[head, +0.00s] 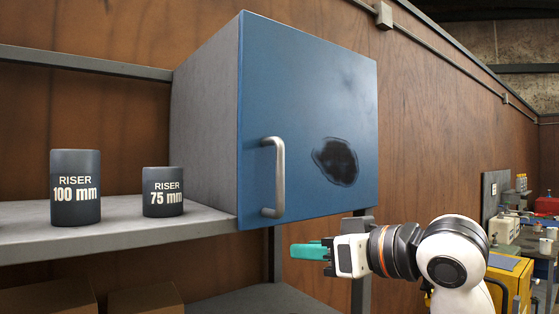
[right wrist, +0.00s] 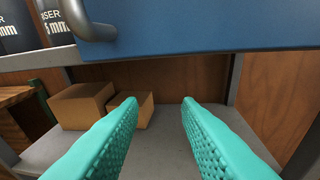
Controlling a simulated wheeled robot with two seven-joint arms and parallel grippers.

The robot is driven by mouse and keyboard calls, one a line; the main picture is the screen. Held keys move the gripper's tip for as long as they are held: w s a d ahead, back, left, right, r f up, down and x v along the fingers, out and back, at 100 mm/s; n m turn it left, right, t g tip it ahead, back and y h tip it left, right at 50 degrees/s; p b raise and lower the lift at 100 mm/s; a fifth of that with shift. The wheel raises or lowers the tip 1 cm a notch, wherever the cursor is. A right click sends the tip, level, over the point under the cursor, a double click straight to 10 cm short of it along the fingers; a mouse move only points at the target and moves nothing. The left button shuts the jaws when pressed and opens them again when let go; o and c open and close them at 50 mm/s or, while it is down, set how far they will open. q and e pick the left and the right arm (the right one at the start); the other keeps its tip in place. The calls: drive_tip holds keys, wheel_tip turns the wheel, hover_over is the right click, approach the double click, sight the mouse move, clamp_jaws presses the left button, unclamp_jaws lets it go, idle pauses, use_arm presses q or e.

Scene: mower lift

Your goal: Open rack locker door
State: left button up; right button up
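The rack locker is a grey box (head: 203,115) with a blue door (head: 310,90), shut, on the rack's right side. A silver bar handle (head: 275,177) is on the door's left part; its lower end shows at the top of the right wrist view (right wrist: 92,28). A dark stain marks the door. My right gripper (head: 308,251) is below the door, to the right of and lower than the handle, not touching it. In the right wrist view its two teal fingers (right wrist: 160,105) are apart with nothing between them. My left gripper is not in view.
Two dark risers, 100 mm (head: 75,188) and 75 mm (head: 162,192), stand on the grey shelf (head: 110,232) left of the locker. Cardboard boxes (right wrist: 82,105) sit on the lower shelf (right wrist: 160,150). A cluttered workbench (head: 530,240) is at the far right.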

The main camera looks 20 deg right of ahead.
drive_tip(key=n+t+y, duration=0.1)
drive_tip(key=n+y, duration=0.1)
approach(283, 162)
drive_tip(key=p+x, duration=0.6)
drive_tip(key=x, duration=0.3)
drive_tip(key=shift+w+a+r, duration=0.15)
drive_tip(key=shift+w, duration=0.1)
drive_tip(key=shift+w+a, duration=0.2)
drive_tip(key=shift+w, duration=0.3)
drive_tip(key=shift+f, duration=0.2)
clamp_jaws()
